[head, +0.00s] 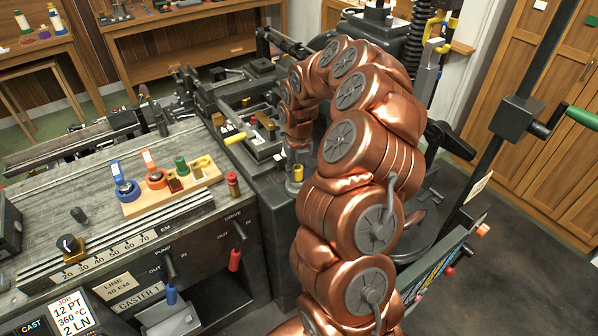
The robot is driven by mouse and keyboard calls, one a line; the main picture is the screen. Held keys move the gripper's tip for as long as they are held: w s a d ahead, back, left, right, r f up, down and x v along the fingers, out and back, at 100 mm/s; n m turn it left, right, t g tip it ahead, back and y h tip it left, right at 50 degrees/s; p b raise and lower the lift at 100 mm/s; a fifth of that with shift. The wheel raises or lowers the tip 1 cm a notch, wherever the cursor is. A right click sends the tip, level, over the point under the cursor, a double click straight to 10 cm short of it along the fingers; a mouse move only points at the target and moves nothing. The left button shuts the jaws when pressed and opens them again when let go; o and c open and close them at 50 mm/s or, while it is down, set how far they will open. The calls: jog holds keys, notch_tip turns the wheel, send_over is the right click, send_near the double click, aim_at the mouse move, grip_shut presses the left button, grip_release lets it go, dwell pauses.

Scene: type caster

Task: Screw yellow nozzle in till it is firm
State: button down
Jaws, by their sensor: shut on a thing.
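My gripper (294,184) is small in the head view, pointing down at the end of my copper-coloured arm, beside the machine's dark body. The yellow nozzle (298,173) shows as a small yellow piece at the fingertips. My gripper is shut on it. The nozzle's lower end and any socket under it are too small and hidden to make out, so I cannot tell how far in it sits. The wooden rack (200,193) on the bench holds a blue nozzle (126,188), an orange one (155,178) and a green one (181,166), with an empty-looking yellowish place at its right.
The caster bench (110,240) fills the lower left, with a red-topped pin (233,184), a blue pump lever (171,293) and a red drive lever (234,259). Dark machine parts with a yellow-handled lever (235,138) stand close behind my gripper. Open floor lies at right.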

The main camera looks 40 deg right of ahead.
aim_at(298, 167)
jog(key=shift+f+m+b, duration=0.3)
jog(key=shift+m+b, duration=0.3)
jog(key=m+b, duration=0.2)
jog(key=m, duration=0.1)
jog(key=c, duration=1.2)
grip_release()
jog(key=shift+r+p, duration=0.3)
jog(key=o, duration=0.5)
jog(key=shift+c, duration=0.2)
notch_tip(298, 167, up, 11)
jog(key=shift+f, duration=0.15)
jog(key=shift+r, duration=0.65)
jog(key=shift+a, duration=0.1)
